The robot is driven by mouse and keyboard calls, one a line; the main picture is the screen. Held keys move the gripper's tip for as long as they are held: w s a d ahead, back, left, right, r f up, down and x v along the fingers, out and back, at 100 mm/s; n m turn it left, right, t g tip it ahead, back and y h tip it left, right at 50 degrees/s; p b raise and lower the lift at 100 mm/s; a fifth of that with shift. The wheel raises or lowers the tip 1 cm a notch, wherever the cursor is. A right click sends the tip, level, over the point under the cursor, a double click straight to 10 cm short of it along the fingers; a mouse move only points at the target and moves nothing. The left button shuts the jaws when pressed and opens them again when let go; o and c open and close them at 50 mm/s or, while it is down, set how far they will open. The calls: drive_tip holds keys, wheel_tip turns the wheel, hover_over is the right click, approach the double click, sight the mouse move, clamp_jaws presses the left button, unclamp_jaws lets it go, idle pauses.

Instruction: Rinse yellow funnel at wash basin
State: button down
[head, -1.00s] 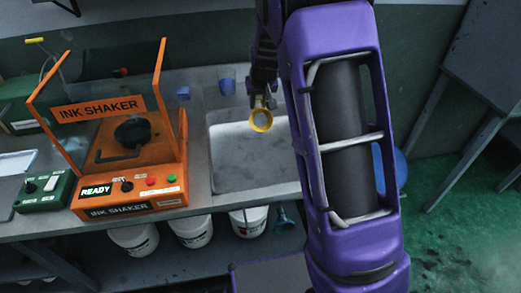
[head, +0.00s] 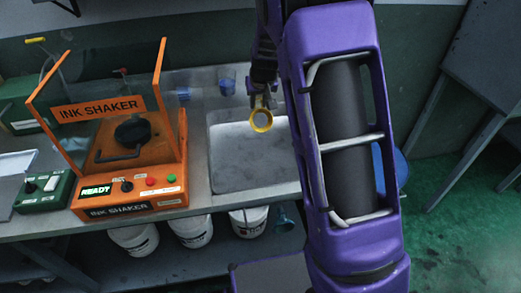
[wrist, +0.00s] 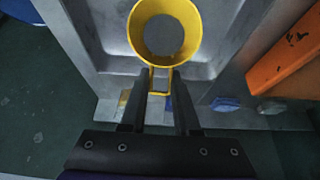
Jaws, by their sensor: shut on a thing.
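The yellow funnel (head: 261,120) is a round yellow ring with a handle, held over the back part of the grey wash basin (head: 240,183). In the wrist view the funnel (wrist: 190,40) shows from its open end, with the grey basin (wrist: 105,30) behind it. My gripper (head: 262,98) is shut on the funnel's handle, which lies between the two dark fingers in the wrist view (wrist: 160,82). Part of the basin's right side is hidden behind my purple arm.
An orange ink shaker (head: 130,155) stands on the counter left of the basin, beside a green control box (head: 42,192). White buckets (head: 190,231) and a blue-green funnel (head: 284,217) sit below the counter.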

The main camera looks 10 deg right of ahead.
wheel_tip(320, 180, up, 4)
idle(0.7)
idle(0.4)
